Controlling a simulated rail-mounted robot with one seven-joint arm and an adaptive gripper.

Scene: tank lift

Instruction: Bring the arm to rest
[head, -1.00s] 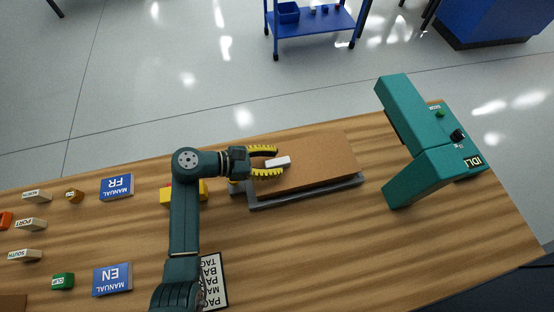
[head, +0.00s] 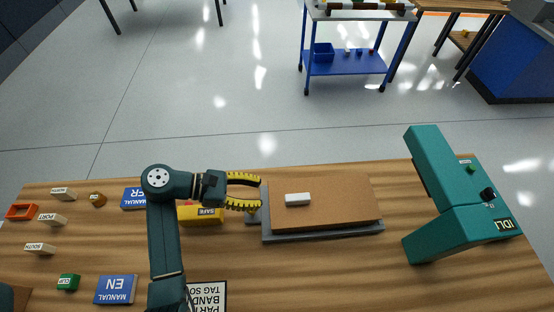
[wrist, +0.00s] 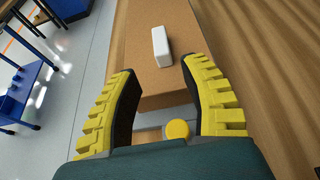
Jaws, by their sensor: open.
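My gripper (head: 258,191) has yellow ribbed fingers that are apart with nothing between them. It hangs at the left end of a brown board (head: 340,203) lying on a grey base (head: 330,235). A small white block (head: 298,199) lies on the board, to the right of my fingertips and apart from them. In the wrist view my gripper (wrist: 158,72) is open, with the white block (wrist: 161,47) beyond the fingertips on the brown board (wrist: 150,75). A round yellow knob (wrist: 178,129) shows between the fingers near the palm.
A teal machine (head: 440,200) stands at the right. A yellow box (head: 203,216) sits below my wrist. Blue manuals (head: 116,289), a green block (head: 68,282) and labelled pale blocks (head: 52,220) lie at the left. A blue cart (head: 345,62) stands beyond the table.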

